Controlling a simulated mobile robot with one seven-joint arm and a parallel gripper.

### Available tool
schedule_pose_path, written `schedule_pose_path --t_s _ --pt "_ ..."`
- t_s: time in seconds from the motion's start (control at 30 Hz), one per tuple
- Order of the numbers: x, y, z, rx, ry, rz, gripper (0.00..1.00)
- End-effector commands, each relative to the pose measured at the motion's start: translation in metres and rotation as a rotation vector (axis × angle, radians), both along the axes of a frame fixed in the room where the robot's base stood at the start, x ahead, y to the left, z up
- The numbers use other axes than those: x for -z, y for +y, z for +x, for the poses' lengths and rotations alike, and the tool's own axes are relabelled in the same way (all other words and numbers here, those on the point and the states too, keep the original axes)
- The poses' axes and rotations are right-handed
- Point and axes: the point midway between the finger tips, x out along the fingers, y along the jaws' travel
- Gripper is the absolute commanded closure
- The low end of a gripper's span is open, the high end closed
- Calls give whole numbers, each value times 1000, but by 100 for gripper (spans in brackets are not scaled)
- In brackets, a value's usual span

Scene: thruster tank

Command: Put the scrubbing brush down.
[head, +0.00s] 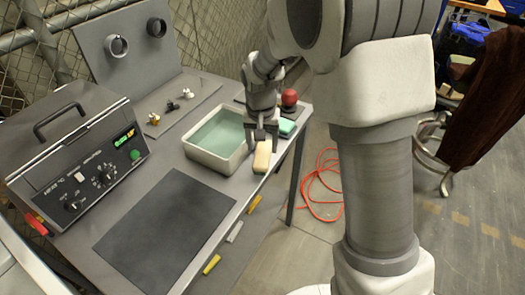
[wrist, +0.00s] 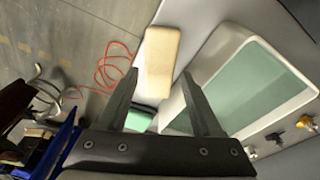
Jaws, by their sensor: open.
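The scrubbing brush, as far as I can tell, is the tan block (head: 262,157), which lies by the table's right edge, just right of the water tank. It also shows in the wrist view (wrist: 162,52), beyond and partly between my fingertips. Its bristles do not show. My gripper (head: 263,140) points down just above and behind the block in the head view. In the wrist view its two fingers (wrist: 160,76) are spread apart. They do not grip the block; whether one touches it I cannot tell.
The white-rimmed tank (head: 193,152) of green liquid stands left of the block. A green block (head: 287,127) and a red knob (head: 289,97) lie behind it. A dark mat (head: 150,228) and a control box (head: 80,150) occupy the left. An orange cable (head: 322,190) lies on the floor.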

Motion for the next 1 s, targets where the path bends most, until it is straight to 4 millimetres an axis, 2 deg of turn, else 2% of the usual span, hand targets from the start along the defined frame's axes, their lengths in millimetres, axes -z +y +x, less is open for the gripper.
schedule_pose_path --t_s 0.03,0.1,0.3,0.67,0.83,1.0 --pt "-15 1 -1 0 -5 2 33" --pt "-30 1 -3 0 -5 1 33" --pt "-62 2 -8 0 -2 1 33" --pt "-80 -1 -14 -1 -7 4 33" --pt "-110 -18 -35 -16 -44 20 33" --pt "-145 -41 -71 -48 -98 35 33"
